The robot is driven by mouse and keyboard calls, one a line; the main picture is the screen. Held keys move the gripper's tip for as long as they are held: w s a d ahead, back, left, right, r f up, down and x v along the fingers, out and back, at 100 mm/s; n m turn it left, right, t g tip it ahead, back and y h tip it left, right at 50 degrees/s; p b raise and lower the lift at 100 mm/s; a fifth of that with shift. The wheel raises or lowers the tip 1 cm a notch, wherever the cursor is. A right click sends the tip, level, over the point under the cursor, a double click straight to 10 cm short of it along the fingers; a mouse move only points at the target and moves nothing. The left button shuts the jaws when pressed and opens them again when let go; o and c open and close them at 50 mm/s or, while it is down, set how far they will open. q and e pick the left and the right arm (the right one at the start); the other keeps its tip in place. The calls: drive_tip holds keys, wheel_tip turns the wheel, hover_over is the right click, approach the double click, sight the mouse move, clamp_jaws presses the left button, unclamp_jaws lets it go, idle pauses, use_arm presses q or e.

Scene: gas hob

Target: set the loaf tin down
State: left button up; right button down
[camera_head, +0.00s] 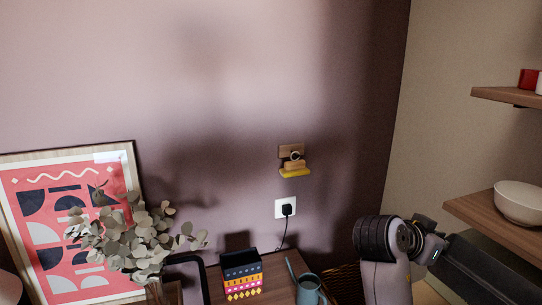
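I see no loaf tin that I can make out in the head view. Neither of my grippers shows. Part of my own arm, grey with a black ribbed joint, stands at the lower right, and its gripper end is not visible. The gas hob is not in view either.
A patterned open-topped box (242,275) and a blue-grey watering can (309,290) stand on a wooden surface at the bottom. Beside them are a leafy plant (135,240) and a framed picture (62,225). At right, a wooden shelf (485,220) holds a white bowl (519,202).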

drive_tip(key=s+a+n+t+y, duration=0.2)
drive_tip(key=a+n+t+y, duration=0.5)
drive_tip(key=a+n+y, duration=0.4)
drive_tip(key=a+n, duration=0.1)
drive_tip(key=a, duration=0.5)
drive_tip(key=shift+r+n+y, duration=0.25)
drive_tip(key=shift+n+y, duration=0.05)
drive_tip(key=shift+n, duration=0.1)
